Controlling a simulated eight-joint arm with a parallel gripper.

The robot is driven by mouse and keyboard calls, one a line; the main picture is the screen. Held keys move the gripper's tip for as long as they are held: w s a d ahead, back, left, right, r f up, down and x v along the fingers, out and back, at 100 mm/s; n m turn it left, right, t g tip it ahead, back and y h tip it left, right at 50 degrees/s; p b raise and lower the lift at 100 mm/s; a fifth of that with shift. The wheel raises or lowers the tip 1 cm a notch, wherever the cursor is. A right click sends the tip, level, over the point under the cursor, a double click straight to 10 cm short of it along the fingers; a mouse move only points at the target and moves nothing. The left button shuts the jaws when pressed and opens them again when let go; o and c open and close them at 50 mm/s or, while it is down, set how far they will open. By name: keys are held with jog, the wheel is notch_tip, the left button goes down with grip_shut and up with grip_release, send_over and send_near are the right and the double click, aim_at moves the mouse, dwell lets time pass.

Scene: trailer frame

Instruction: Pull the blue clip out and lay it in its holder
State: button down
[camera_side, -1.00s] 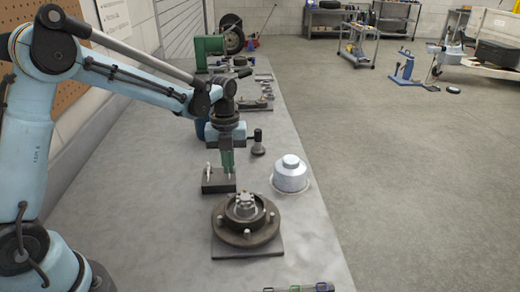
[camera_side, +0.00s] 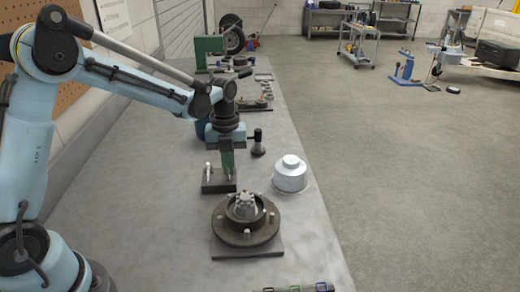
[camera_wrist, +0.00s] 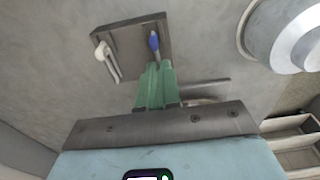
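The blue clip (camera_wrist: 154,42) shows in the wrist view at the right part of a dark block (camera_wrist: 133,30), its blue end just past my fingertips. My gripper (camera_wrist: 157,66), with green fingers, is right at the clip; whether the fingers touch or grip it I cannot tell. It also shows in the side view (camera_side: 228,173), pointing down over the right side of the block (camera_side: 218,187). A white-headed clip with metal legs (camera_wrist: 106,57) is at the block's left side. The fingers hide the lower part of the blue clip. I cannot tell which thing is its holder.
A round brown hub on a plate (camera_side: 246,238) stands in front of the block. A silver lidded can (camera_side: 290,176) stands to the right, and a black-knobbed part (camera_side: 257,147) behind. Coloured items (camera_side: 310,288) are cut off at the bottom edge. Bare bench lies left of the hub.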

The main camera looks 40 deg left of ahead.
jog(key=c, duration=1.3)
grip_release()
jog(key=shift+o, duration=0.2)
jog(key=shift+r, duration=3.55)
jog(key=s+d+r+n+t, duration=0.2)
jog(key=s+n+t, duration=0.5)
jog(key=n, duration=2)
jog(key=s, duration=0.6)
jog(key=shift+s+d+r+t+y, duration=0.15)
jog(key=shift+s+t+y, duration=0.15)
jog(key=shift+s+t, duration=0.1)
